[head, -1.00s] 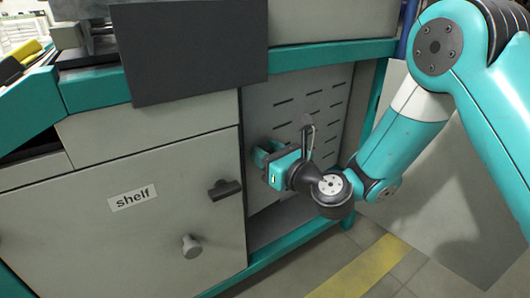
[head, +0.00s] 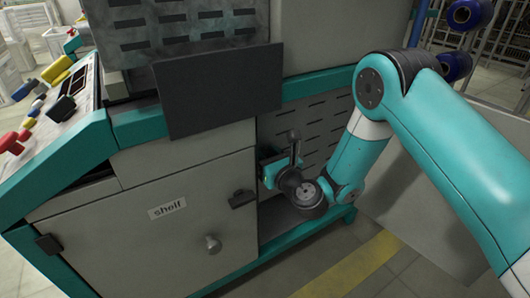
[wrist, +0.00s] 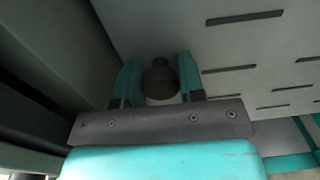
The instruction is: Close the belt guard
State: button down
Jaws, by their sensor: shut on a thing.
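The belt guard looks to be the grey slotted panel (head: 325,130) in the teal frame, right of the shelf door. It also fills the upper right of the wrist view (wrist: 240,50). My gripper (head: 267,172) is low at the panel's left side in the head view. In the wrist view my gripper (wrist: 159,72) has its teal fingers either side of a dark round knob (wrist: 160,82) in front of the panel, and is shut on it. The head view hides the knob behind my gripper. I cannot tell whether the panel sits flush in its frame.
A dark flat plate (head: 220,90) hangs above. A teal rail (head: 310,240) runs along the bottom. Floor with a yellow stripe (head: 350,265) is clear in front.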

jog(key=shift+w+r, duration=0.15)
jog(key=c, duration=0.8)
grip_release()
jog(key=shift+o, duration=0.2)
jog(key=shift+a, duration=0.15)
jog(key=shift+f, duration=0.2)
